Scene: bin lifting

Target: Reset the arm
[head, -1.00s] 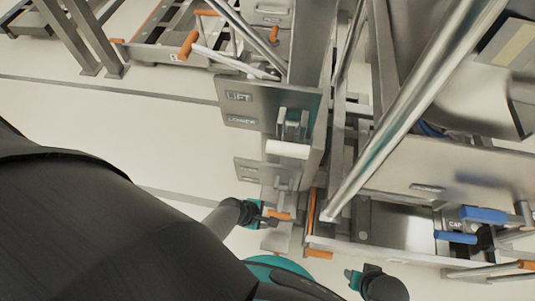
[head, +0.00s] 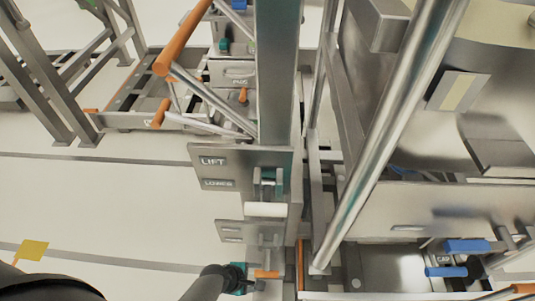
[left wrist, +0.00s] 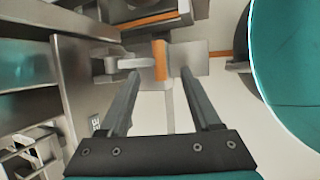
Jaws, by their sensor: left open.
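My left gripper (head: 248,281) reaches in at the bottom of the head view, beside an orange-tipped lever (head: 267,274) below the lift panel. In the left wrist view my left gripper (left wrist: 159,73) has its two dark fingers spread apart. The orange lever (left wrist: 160,62) shows in line with the gap between the fingertips; I cannot tell whether it is touched. Nothing is visibly held. My right gripper is not in view.
The steel panel marked LIFT and LOWER (head: 240,172) stands above the lever, with a white roller (head: 267,209) on it. A slanted metal tube (head: 385,140) and blue handles (head: 466,246) are at right. Pale floor (head: 90,200) is open at left.

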